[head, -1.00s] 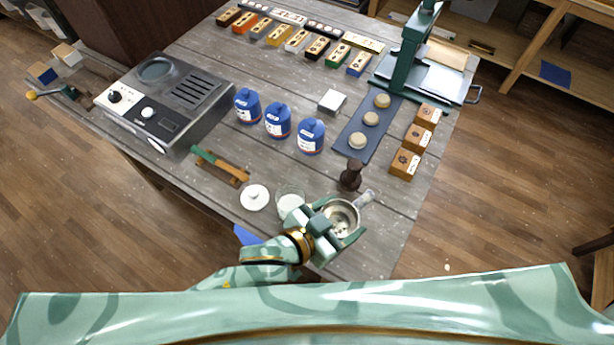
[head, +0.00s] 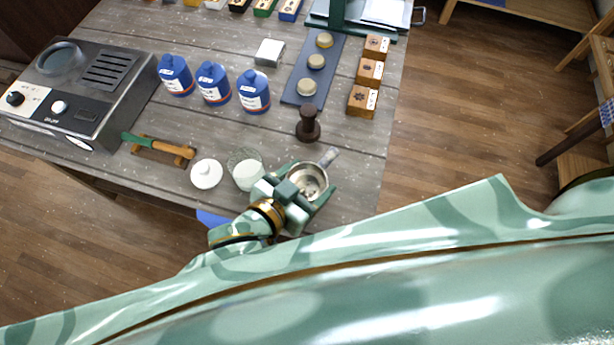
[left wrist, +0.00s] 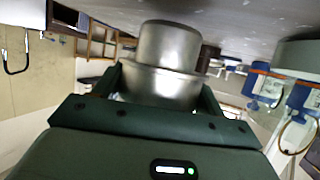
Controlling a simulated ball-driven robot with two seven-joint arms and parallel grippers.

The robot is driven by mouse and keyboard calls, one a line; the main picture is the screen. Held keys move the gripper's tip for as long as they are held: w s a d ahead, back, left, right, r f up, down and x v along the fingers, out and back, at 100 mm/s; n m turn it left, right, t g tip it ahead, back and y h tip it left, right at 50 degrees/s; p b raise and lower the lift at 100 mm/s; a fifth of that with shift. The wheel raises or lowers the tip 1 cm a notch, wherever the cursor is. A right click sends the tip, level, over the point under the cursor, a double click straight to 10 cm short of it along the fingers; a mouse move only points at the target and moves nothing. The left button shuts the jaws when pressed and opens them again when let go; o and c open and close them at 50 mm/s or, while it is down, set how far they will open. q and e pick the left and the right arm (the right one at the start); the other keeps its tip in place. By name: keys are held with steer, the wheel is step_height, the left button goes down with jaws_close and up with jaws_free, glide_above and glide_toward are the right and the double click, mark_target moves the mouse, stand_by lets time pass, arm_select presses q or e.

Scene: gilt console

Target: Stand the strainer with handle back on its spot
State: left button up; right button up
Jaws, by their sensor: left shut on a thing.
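In the left wrist view the strainer's shiny metal side (left wrist: 168,75) fills the space between the fingers. The gripper hides part of the cup in the head view, and I cannot tell whether it touches the tabletop. No marked spot for it is clear. My right gripper is not in view.
Close by on the wooden table (head: 360,165) are a glass jar of white stuff (head: 247,174), a white lidded pot (head: 206,174) and a dark brown tamper-like piece (head: 308,124). Blue bottles (head: 213,84), a blue mat (head: 299,90) and wooden boxes (head: 362,101) stand farther back.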

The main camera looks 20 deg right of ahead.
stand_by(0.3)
arm_select(q)
steer(key=shift+f, duration=0.7)
steer(key=o, duration=1.4)
steer(key=shift+o, duration=0.2)
steer(key=p+v, duration=0.2)
steer(key=v, duration=1.4)
steer(key=shift+s, duration=0.25)
